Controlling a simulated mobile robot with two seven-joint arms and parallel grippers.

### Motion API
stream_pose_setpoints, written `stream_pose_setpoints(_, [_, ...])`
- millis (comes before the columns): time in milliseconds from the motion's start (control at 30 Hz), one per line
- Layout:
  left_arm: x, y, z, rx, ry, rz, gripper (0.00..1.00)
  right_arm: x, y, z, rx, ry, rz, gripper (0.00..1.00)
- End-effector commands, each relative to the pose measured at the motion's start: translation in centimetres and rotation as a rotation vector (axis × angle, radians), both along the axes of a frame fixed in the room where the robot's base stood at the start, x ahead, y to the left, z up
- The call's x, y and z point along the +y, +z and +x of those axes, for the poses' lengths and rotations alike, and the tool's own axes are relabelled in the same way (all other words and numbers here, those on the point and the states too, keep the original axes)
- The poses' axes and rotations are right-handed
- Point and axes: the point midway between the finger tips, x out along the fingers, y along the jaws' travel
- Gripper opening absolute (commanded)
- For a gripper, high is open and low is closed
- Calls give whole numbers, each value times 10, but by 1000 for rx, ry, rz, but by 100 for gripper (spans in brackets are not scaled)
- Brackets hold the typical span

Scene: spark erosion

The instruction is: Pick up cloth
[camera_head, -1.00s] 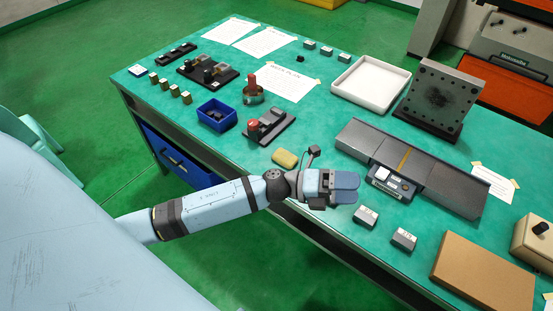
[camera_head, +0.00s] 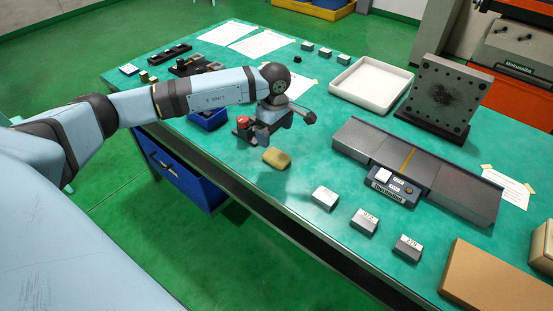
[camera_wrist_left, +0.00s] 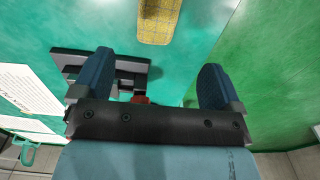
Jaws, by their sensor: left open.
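The cloth (camera_head: 277,158) is a small yellow folded pad lying on the green table near its front edge. In the left wrist view the cloth (camera_wrist_left: 158,20) shows a fine grid pattern at the top, beyond the fingertips and cut by the frame edge. My left gripper (camera_head: 264,132) points down just behind the cloth, near the dark fixture. In the left wrist view the blue fingers of my left gripper (camera_wrist_left: 153,78) are wide apart, with nothing between them touching. The cloth is apart from both fingers. My right gripper is not in view.
A dark fixture with a red part (camera_head: 243,122) stands close to the left gripper. A blue bin (camera_head: 208,118) is partly hidden by my arm. Labelled metal blocks (camera_head: 364,221) lie to the right, before a grey plate device (camera_head: 354,140). A white tray (camera_head: 369,86) stands behind.

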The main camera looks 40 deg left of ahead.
Motion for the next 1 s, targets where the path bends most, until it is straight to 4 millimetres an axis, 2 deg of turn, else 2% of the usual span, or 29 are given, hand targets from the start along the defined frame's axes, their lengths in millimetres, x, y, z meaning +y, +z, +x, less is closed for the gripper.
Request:
stream_pose_setpoints(100, [-1,-24,-1,2,0,-2,92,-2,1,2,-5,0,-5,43])
stream_pose_setpoints(200, [-1,-37,0,0,0,-4,92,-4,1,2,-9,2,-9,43])
stream_pose_setpoints(467, [-2,-53,1,-1,0,-5,92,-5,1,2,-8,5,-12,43])
stream_pose_setpoints(733, [-4,-91,3,1,1,-6,92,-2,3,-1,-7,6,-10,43])
stream_pose_setpoints(833, [-3,-98,3,-2,1,-4,92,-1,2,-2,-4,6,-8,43])
stream_pose_setpoints(1000, [-3,-98,3,-2,0,-4,92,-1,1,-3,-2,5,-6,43])
